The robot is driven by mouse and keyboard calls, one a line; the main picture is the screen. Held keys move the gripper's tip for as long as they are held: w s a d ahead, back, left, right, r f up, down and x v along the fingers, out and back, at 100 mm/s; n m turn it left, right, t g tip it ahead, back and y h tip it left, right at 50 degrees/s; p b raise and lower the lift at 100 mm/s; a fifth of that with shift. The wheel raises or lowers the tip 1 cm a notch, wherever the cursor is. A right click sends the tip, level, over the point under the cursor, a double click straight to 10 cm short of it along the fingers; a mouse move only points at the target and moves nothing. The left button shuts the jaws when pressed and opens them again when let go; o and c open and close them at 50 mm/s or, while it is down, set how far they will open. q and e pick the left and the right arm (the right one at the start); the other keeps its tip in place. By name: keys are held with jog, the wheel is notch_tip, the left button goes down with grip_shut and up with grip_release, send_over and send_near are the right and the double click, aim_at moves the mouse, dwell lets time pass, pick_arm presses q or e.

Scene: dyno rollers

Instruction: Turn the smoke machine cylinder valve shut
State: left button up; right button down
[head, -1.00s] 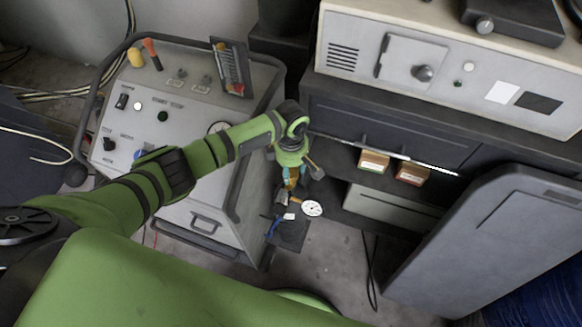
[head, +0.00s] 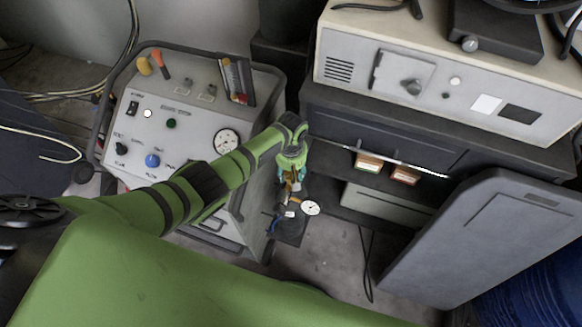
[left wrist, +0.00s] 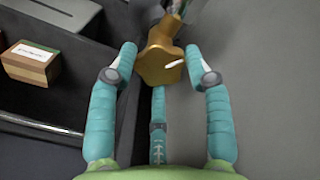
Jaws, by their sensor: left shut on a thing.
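The cylinder valve has a brass, lobed handwheel (left wrist: 160,55). In the left wrist view it sits between the teal fingers of my left gripper (left wrist: 160,66), which are shut on it from both sides, with a third finger below. In the head view my left gripper (head: 291,178) points down over the valve, beside the smoke machine cart (head: 255,232). The brass is mostly hidden there by the gripper. A round white gauge (head: 311,208) shows just below and right of the gripper. My right gripper is not in view.
The cart's control panel (head: 185,125) with knobs and a dial stands to the left. A dark shelf (head: 380,130) with small boxes (head: 369,162) is at the right, also seen in the left wrist view (left wrist: 30,65). A grey panel (head: 480,240) leans at the lower right.

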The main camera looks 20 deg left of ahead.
pick_arm(q)
jog(key=m, duration=0.3)
jog(key=shift+s+m, duration=0.1)
jog(key=shift+m, duration=0.2)
jog(key=m+p, duration=0.1)
jog(key=m, duration=0.2)
jog(key=shift+m, duration=0.3)
jog(key=m, duration=0.3)
jog(key=shift+m, duration=2.2)
jog(key=o, duration=1.2)
jog(key=shift+c, duration=0.2)
